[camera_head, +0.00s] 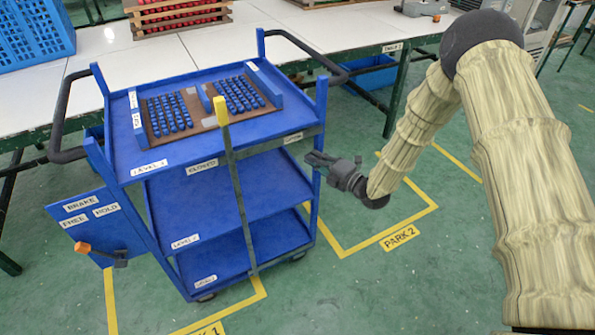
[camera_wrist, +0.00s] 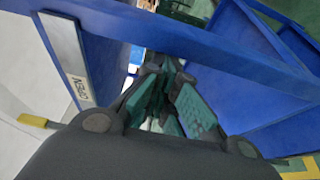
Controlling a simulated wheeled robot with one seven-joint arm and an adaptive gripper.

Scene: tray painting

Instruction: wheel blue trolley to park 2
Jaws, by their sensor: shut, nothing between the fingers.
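The blue trolley (camera_head: 160,215) stands upright in the head view, left of centre, over a yellow floor outline whose label is partly cut off. Its side panel has BRAKE, FREE and HOLD labels; the brake lever's orange knob (camera_head: 82,247) lies below FREE. A grey upright bar with a yellow top (camera_head: 221,110) crosses the front, near a CLOSED label (camera_head: 201,167). My gripper (camera_head: 312,158) is shut and empty beside the right front post. In the wrist view, its fingers (camera_wrist: 172,95) point at blue trolley parts near an OPEN label (camera_wrist: 77,88). PARK 2 (camera_head: 399,237) is marked right.
A brown tray of blue pieces (camera_head: 153,136) sits on the trolley's top level; lower shelves look empty. Black handles (camera_head: 60,130) stick out at both ends. White tables (camera_head: 120,60) stand close behind. A blue bin (camera_head: 372,80) sits under one. The PARK 2 floor looks clear.

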